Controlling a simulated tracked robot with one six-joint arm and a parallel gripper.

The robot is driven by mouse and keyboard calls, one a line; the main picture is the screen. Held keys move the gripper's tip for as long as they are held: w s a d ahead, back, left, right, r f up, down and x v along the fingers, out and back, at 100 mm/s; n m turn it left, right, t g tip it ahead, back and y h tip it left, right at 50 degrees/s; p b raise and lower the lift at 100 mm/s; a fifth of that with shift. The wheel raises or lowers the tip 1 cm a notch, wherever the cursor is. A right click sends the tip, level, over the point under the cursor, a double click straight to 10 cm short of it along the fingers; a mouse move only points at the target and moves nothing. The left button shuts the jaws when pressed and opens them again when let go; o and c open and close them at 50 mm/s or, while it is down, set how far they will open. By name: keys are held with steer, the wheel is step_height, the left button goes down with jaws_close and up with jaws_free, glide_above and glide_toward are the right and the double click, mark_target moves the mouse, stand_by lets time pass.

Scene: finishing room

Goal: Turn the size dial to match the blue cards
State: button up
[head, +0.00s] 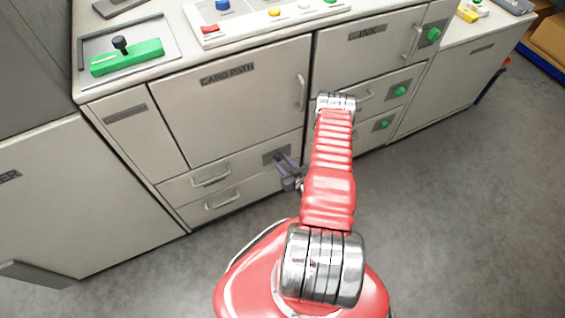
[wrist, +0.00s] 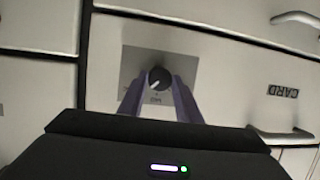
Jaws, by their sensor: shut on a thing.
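The size dial (wrist: 159,78) is a round black knob with a white pointer mark, on a grey plate (wrist: 133,62) on a cabinet front. In the wrist view the mark points down and left. A small label under the knob is too blurred to read surely. My gripper (wrist: 158,85) has its two purple fingers on either side of the knob, shut on it. In the head view my gripper (head: 283,161) reaches the grey plate (head: 269,156) on an upper drawer, and the dial is hidden there. No blue cards can be made out.
Drawers with bar handles (head: 212,178) lie left of the dial. The card path door (head: 240,105) is above. Ink doors with green knobs (head: 400,91) stand to the right. A green lever block (head: 127,56) and a button panel sit on top. The grey floor is clear.

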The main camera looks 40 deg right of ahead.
steer(key=shift+m, duration=0.4)
steer(key=shift+y, duration=0.3)
steer(key=o, duration=1.1)
steer(key=shift+c, duration=0.2)
steer(key=v, duration=1.3)
steer(key=shift+s+a, duration=0.15)
steer(key=shift+s, duration=0.25)
